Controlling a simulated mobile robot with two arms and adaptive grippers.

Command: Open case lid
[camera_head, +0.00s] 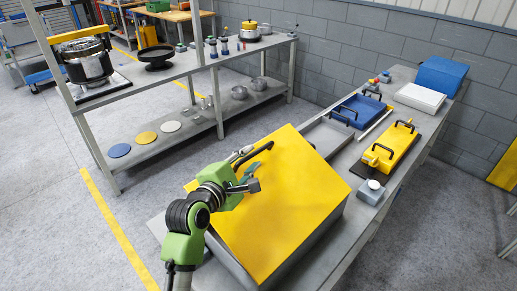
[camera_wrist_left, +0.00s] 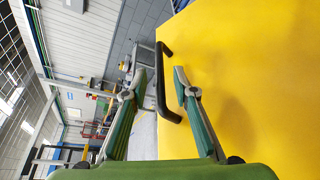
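A large grey case with a flat yellow lid (camera_head: 285,205) sits on the near end of the grey workbench. The lid lies down on the case's grey body (camera_head: 318,236), and the inside is hidden. A black bar handle (camera_head: 253,157) is at the lid's far left edge. My left gripper (camera_head: 247,178) is over the lid close to this handle. In the left wrist view its fingers (camera_wrist_left: 161,78) are apart, and the black handle (camera_wrist_left: 163,100) shows between them. I cannot tell whether they touch it. My right gripper is not in view.
Beside the case on the bench (camera_head: 423,140) are a grey tray (camera_head: 327,137), a yellow case (camera_head: 392,150), a blue case (camera_head: 358,110) and a small grey box (camera_head: 370,191). A shelf rack (camera_head: 185,65) with pots stands at the left. Open floor lies between.

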